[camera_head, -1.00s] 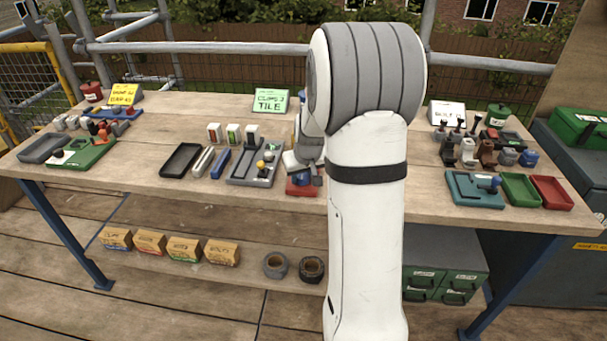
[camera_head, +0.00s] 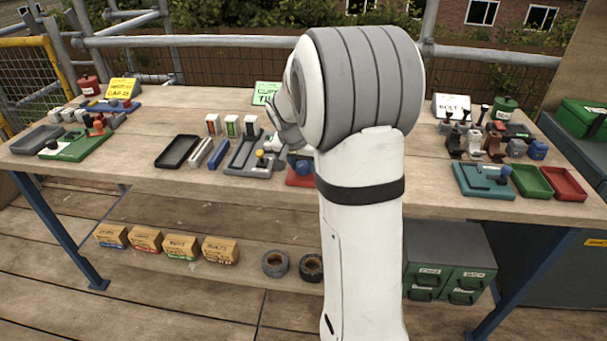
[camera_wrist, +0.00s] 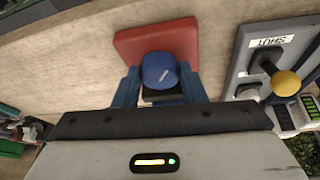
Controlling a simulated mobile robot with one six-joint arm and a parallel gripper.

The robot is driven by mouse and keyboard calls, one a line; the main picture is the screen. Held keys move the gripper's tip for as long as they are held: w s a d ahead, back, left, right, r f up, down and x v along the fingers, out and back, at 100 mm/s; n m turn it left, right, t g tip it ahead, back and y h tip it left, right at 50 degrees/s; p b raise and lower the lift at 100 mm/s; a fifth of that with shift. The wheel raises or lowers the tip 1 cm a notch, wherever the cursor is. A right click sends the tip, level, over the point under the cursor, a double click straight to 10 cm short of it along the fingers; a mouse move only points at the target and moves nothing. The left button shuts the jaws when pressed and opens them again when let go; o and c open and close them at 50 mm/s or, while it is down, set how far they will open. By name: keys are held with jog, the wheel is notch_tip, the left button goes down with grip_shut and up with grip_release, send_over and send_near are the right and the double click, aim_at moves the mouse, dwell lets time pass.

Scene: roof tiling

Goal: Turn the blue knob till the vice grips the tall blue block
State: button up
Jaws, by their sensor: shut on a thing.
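The blue knob (camera_wrist: 160,70) has a white line on its top and sits over a red base (camera_wrist: 186,36) in the wrist view. My gripper (camera_wrist: 160,78) has its two blue fingers on either side of the knob and is shut on it. In the head view the red base (camera_head: 297,181) is partly behind my arm, with the blue knob (camera_head: 300,164) above it. I cannot make out the vice's jaws or the tall blue block with certainty.
A grey fixture (camera_wrist: 247,60) with a yellow knob (camera_wrist: 286,83) stands close by on the right in the wrist view. In the head view, a black tray (camera_head: 178,151) lies to the left. A teal fixture (camera_head: 478,183) and green (camera_head: 531,182) and red (camera_head: 563,185) trays are at the right.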

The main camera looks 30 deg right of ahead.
jog(key=m+b, duration=0.1)
jog(key=m, duration=0.1)
jog(key=m+g+h+b, duration=0.1)
jog(key=m+b, duration=0.1)
jog(key=shift+w+m+g, duration=0.15)
jog(key=shift+m+g, duration=0.15)
jog(key=shift+m, duration=0.4)
jog(key=o, duration=0.7)
jog(key=w+p+v, duration=0.1)
jog(key=v, duration=0.6)
jog(key=shift+s+a+r, duration=0.25)
jog(key=shift+s+r, duration=0.15)
jog(key=shift+s, duration=0.1)
